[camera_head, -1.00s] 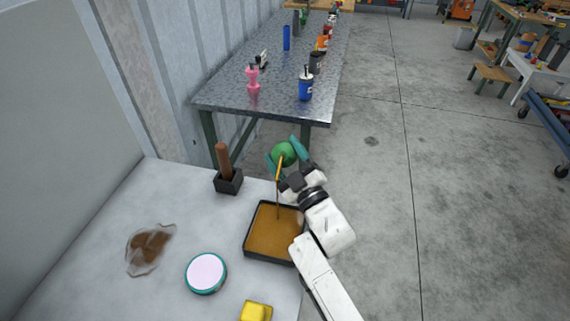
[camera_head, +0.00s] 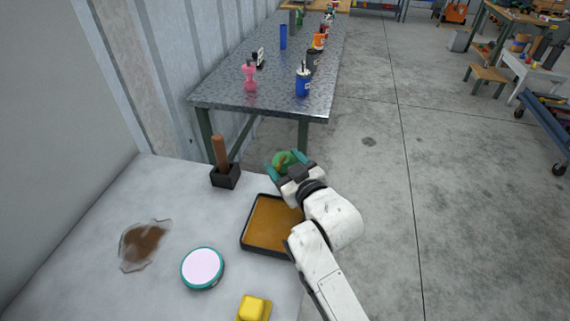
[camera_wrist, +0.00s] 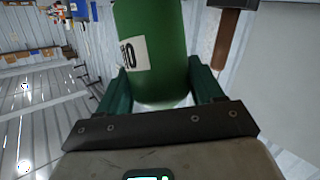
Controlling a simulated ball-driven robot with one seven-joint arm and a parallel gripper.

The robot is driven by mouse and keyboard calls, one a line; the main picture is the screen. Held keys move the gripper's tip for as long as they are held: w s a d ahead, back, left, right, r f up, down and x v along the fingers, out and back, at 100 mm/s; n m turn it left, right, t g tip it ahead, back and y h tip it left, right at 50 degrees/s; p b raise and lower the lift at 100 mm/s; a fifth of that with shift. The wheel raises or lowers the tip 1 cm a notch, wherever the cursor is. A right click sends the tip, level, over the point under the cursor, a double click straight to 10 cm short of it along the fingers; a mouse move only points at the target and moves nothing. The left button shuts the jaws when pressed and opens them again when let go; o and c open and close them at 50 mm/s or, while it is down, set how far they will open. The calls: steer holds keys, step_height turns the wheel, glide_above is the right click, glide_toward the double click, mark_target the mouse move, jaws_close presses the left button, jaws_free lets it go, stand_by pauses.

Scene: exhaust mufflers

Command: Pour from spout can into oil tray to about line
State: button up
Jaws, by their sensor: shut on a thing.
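A green spout can (camera_head: 284,161) is held in my gripper (camera_head: 288,166), just above the far edge of the oil tray. In the wrist view the can (camera_wrist: 152,50) is a green cylinder with a white label, between the two teal fingers of my gripper (camera_wrist: 160,95), which are shut on it. The black-rimmed oil tray (camera_head: 246,235) lies on the white tabletop and holds brown-orange oil. My arm covers its right part. No stream of oil shows now. The spout is only partly visible in front of the can, and I cannot make out a line in the tray.
A black holder (camera_head: 226,178) with a brown handle (camera_head: 220,150) stands left of the can. A clear bag with brown contents (camera_head: 144,243), a round teal-rimmed lid (camera_head: 203,268) and a yellow block (camera_head: 254,308) lie on the table. A metal workbench (camera_head: 240,88) stands beyond.

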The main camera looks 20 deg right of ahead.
mark_target(286, 154)
steer(key=shift+s+a+f+m+g, duration=0.25)
steer(key=shift+s+m+g, duration=0.05)
steer(key=shift+g, duration=0.1)
steer(key=r+p, duration=0.2)
steer(key=w+r+g+p, duration=0.1)
steer(key=shift+d+m, duration=0.3)
steer(key=shift+d, duration=0.05)
steer(key=shift+w+d+r+m+g+y+p, duration=0.2)
steer(key=shift+r+m+g+y+p, duration=0.15)
steer(key=shift+r+g+p, duration=0.35)
steer(key=shift+f, duration=0.15)
